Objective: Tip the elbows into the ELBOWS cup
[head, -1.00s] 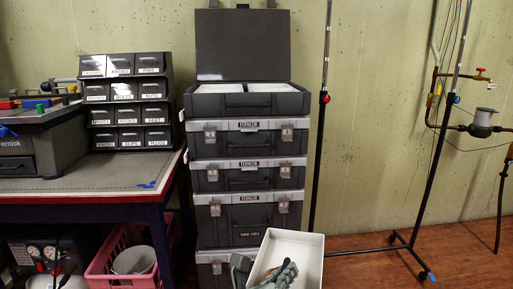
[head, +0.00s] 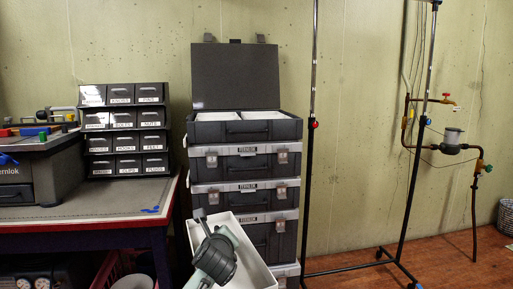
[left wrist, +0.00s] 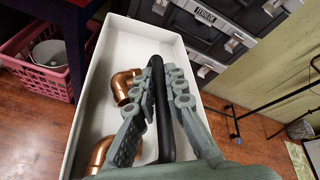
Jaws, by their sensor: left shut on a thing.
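A white tray (head: 252,250) with a black bar-like handle (left wrist: 167,130) is held by my left gripper (left wrist: 168,78). The grey-green fingers are shut on the bar, one on each side. Two copper elbows (left wrist: 124,87) (left wrist: 101,154) lie inside the tray, left of the bar in the left wrist view; the lower one is partly cut off by my gripper. In the head view my left gripper (head: 215,255) covers much of the tray, which looks tilted and hides the elbows. I cannot make out a cup labelled ELBOWS. My right gripper is not in view.
A stack of dark cases (head: 250,198) with an open top case stands behind the tray. A workbench (head: 90,205) with labelled drawers (head: 125,128) is at left. A pink crate (left wrist: 40,68) holds a pale bucket. A thin stand (head: 410,190) and piping are at right.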

